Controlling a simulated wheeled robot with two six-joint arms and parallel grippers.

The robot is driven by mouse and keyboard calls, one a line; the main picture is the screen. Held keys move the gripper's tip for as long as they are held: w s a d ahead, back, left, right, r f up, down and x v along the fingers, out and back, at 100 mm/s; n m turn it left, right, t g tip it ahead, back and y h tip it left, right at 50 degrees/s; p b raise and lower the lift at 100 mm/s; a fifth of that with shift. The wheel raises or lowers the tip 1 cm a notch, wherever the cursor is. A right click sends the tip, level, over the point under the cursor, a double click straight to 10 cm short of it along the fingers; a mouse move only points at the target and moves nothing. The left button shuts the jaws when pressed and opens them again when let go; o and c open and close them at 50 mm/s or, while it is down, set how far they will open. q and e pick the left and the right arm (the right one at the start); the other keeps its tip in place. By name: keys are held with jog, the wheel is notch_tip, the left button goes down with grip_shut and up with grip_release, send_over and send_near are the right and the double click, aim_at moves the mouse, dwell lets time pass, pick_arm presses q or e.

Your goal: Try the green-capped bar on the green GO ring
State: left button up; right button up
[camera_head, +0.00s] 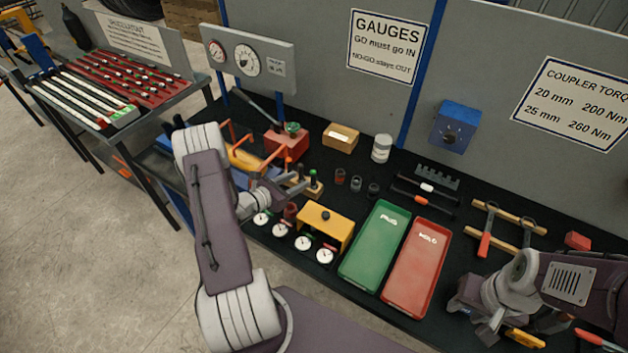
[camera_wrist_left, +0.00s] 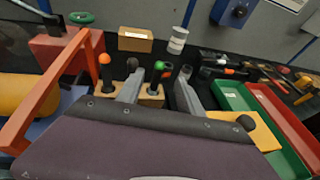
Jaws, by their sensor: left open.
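The green-capped bar (camera_wrist_left: 158,76) stands upright in a wooden block (camera_wrist_left: 152,101) in the left wrist view, beside an orange-capped bar (camera_wrist_left: 104,70) and a dark-capped one. In the head view its green cap (camera_head: 313,172) shows near the fingers. My left gripper (camera_head: 294,188) is open, and in the left wrist view its two grey fingers (camera_wrist_left: 160,92) appear on either side of the green-capped bar; contact cannot be told. Small dark cylinders (camera_head: 356,183) stand right of the block; I cannot tell which thing is the green GO ring. My right gripper (camera_head: 490,322) is low at the right, its fingers unclear.
A green tray (camera_head: 374,246) and a red tray (camera_head: 417,267) lie right of a yellow stand (camera_head: 324,226) with several dial gauges in front. A red vise (camera_head: 286,145), small box (camera_head: 340,138) and white can (camera_head: 381,148) stand behind. An orange frame (camera_wrist_left: 45,90) is close on the left.

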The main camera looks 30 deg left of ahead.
aim_at(313, 182)
pick_arm(q)
jog(key=shift+p+x, duration=0.3)
jog(key=shift+x, duration=0.7)
jog(key=p+x, duration=0.1)
jog(key=x, duration=0.3)
jog(key=shift+w+f+p, duration=0.25)
jog(key=shift+w+p, duration=0.05)
jog(key=shift+w, duration=0.05)
jog(key=shift+s, duration=0.15)
grip_shut()
